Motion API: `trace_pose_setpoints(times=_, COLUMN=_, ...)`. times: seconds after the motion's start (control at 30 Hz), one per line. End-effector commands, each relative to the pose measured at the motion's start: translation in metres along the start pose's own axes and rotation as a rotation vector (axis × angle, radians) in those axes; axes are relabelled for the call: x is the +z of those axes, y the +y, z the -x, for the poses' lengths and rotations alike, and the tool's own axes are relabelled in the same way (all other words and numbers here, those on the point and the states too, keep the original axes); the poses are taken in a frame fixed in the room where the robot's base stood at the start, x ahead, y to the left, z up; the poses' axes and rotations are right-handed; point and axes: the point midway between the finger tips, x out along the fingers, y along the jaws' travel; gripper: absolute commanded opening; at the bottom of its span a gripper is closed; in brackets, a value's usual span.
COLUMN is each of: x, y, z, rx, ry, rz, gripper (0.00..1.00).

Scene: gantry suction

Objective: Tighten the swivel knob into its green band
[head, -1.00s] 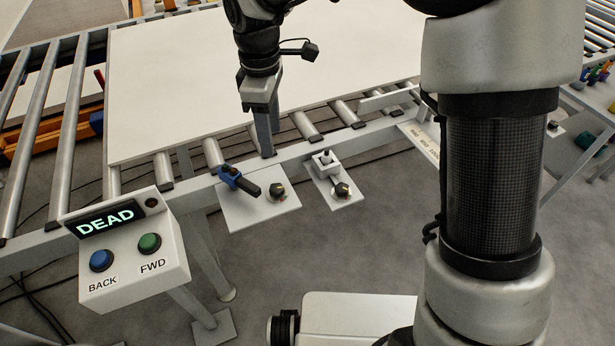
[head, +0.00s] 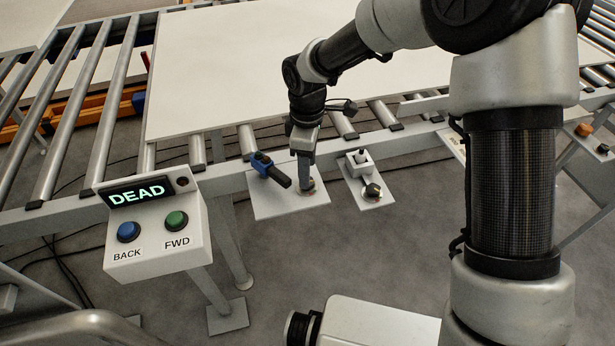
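A dark knob (head: 309,190) sits on the left white plate (head: 281,206), right of a blue lever with a black handle (head: 271,169). A second dark knob (head: 372,191) sits on the narrower right plate (head: 387,202), below a small toggle switch (head: 359,158). I cannot tell which is the swivel knob, and no green band can be made out. My gripper (head: 306,176) points down at the left knob and hides much of it. Its fingers overlap in this view, so their gap and any grip on the knob cannot be told.
A control box (head: 151,262) with a lit "DEAD" display and blue and green buttons stands at left. A large white panel (head: 240,72) lies on the conveyor rollers behind the plates. The blue lever is close to my gripper's left side.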

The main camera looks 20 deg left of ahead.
Motion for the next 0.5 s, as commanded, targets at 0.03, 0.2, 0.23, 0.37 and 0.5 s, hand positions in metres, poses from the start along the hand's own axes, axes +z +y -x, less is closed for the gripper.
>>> trace_pose_setpoints(times=0.03, x=0.000, y=-0.001, z=-0.010, rx=-0.002, ry=-0.001, rz=0.002, gripper=0.49)
trace_pose_setpoints(times=0.2, x=-0.001, y=-0.001, z=-0.028, rx=-0.001, ry=0.000, rz=0.000, gripper=0.49)
trace_pose_setpoints(times=0.23, x=-0.001, y=-0.001, z=-0.030, rx=-0.001, ry=0.000, rz=0.000, gripper=0.49)
trace_pose_setpoints(times=0.37, x=0.000, y=0.000, z=-0.034, rx=0.000, ry=0.000, rz=0.000, gripper=0.49)
trace_pose_setpoints(times=0.5, x=0.000, y=0.000, z=-0.034, rx=0.000, ry=0.000, rz=0.000, gripper=0.49)
